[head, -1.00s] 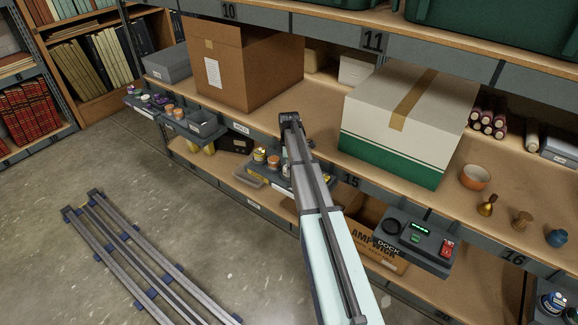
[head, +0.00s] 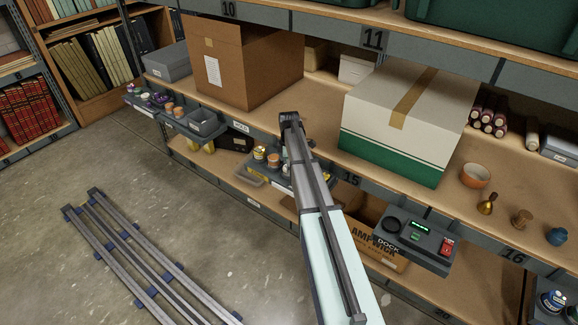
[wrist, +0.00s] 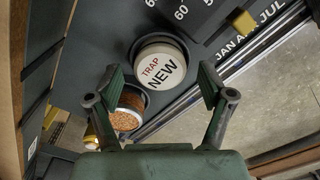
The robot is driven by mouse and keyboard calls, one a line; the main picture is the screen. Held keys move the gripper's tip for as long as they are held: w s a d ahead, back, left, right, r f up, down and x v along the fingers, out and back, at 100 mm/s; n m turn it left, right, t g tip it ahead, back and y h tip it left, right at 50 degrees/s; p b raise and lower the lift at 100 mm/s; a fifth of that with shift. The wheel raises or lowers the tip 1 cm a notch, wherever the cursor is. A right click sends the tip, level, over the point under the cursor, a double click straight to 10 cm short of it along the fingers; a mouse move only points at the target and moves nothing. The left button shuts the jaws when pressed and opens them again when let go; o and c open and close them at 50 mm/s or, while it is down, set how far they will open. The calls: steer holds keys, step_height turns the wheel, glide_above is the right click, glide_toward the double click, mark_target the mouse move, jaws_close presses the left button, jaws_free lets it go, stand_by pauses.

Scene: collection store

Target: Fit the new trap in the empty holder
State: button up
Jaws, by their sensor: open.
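The new trap (wrist: 160,68) is a round white-topped piece marked "TRAP NEW". It sits in a round opening of a dark grey tray (wrist: 108,38) in the wrist view. My gripper (wrist: 161,90) is open, with one finger on each side of the near part of the trap in the picture. No contact shows and the jaws are empty. In the head view my arm covers part of the shelf-edge tray (head: 257,173), and the gripper cannot be made out there. I cannot identify the empty holder in either view.
A cup of brown granules (wrist: 128,112) stands close beside the trap, near the left finger. Printed month and number marks and a yellow tab (wrist: 244,22) lie to the right. In the head view, a white-and-green box (head: 392,150) and a cardboard box (head: 240,75) stand on the shelf.

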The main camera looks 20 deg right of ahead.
step_height(320, 180, up, 12)
steer(key=b, duration=0.1)
steer(key=shift+r, duration=0.25)
stand_by(0.5)
steer(key=s+a+f+m, duration=0.5)
steer(key=s+a+f, duration=0.25)
steer(key=s, duration=0.25)
steer(key=s+a+f+m, duration=0.4)
steer(key=s+a+f, duration=0.35)
steer(key=s, duration=0.35)
steer(key=s+a+f+m, duration=0.5)
steer(key=s+a+f, duration=0.1)
steer(key=s+a, duration=0.35)
steer(key=s+f+g, duration=0.2)
steer(key=s+f, duration=0.3)
steer(key=s, duration=0.4)
steer(key=s+f+g, duration=0.2)
steer(key=s+f, duration=0.4)
steer(key=s, duration=0.4)
steer(key=s+d+f+g, duration=0.1)
steer(key=s+f, duration=0.4)
steer(key=s, duration=0.5)
steer(key=shift+f+g+p, duration=0.4)
steer(key=shift+g+p, duration=0.05)
steer(key=shift+g, duration=0.45)
